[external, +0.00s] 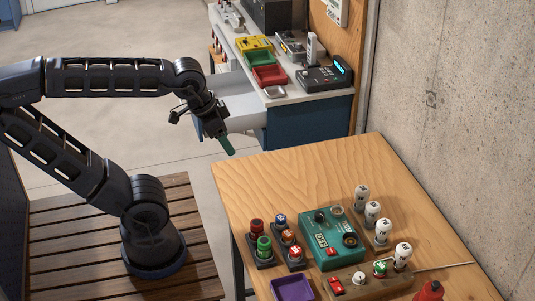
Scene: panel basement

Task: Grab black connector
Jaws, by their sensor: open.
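No separate black connector can be told for certain. A dark round socket-like part (349,240) and a black knob (319,216) sit on the teal box (312,254) on the wooden table (270,180). My gripper (227,146) is in the air by the table's far left corner, up and left of the teal box and well apart from it. It points downward and is open. A green piece shows at its tip; I cannot tell whether it is a finger. Nothing is clearly held.
Several white-topped cylinders (383,232) stand right of the box, several coloured pegs (264,246) left. A purple tray (291,289), a wooden strip (380,286) and a red object (430,291) lie in front. The table's far part is clear. A concrete wall (460,110) borders the right.

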